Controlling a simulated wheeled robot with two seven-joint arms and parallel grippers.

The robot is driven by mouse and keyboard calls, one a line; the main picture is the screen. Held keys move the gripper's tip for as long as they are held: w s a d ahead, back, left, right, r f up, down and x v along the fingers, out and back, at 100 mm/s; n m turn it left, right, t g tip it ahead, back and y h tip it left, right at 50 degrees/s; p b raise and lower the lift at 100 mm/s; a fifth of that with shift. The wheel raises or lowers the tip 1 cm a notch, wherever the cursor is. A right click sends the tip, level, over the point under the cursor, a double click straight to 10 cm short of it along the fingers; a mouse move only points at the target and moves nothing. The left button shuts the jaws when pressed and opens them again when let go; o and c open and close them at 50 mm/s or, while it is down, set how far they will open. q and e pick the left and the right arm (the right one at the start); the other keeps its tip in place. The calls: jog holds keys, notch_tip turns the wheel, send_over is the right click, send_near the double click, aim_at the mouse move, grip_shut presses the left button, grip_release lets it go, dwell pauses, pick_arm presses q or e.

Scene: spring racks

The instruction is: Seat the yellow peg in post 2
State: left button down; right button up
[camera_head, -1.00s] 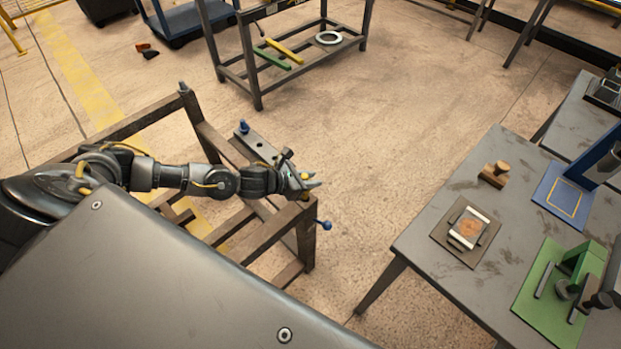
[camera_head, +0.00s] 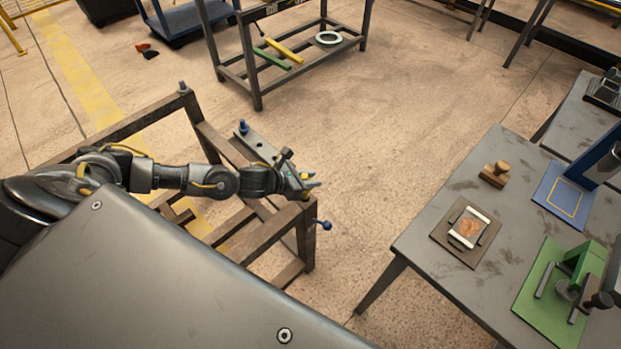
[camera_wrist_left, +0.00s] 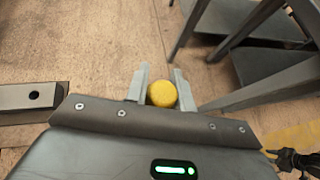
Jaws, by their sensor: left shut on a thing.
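My left gripper (camera_head: 308,181) is at the right end of the dark metal rack (camera_head: 262,229), above its front right corner. It is shut on the yellow peg, whose round yellow top (camera_wrist_left: 162,94) shows between the two fingers in the left wrist view. In the head view only a small yellow spot (camera_head: 304,176) of the peg shows at the fingertips. A grey plate with holes (camera_head: 262,149) lies on the rack behind the gripper, with a blue-topped post (camera_head: 243,127) at its far end. I cannot read any post number. The peg's lower end is hidden. My right gripper is not in view.
A blue-knobbed pin (camera_head: 325,225) sticks out of the rack's right corner. A grey table (camera_head: 420,240) with a stamp (camera_head: 495,174), a blue fixture and a green fixture stands at right. Open floor lies between rack and table.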

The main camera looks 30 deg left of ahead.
aim_at(310, 196)
pick_arm(q)
jog(key=shift+f+b, duration=3.1)
jog(key=shift+f, duration=0.4)
jog(key=c, duration=1.3)
grip_release()
jog(key=shift+o, duration=1)
jog(key=b+v, duration=0.1)
jog(key=v, duration=0.9)
jog(key=shift+f, duration=0.1)
jog(key=shift+s+a, duration=0.15)
jog(key=shift+s, duration=0.05)
jog(key=shift+s+r, duration=0.1)
jog(key=shift+r, duration=0.2)
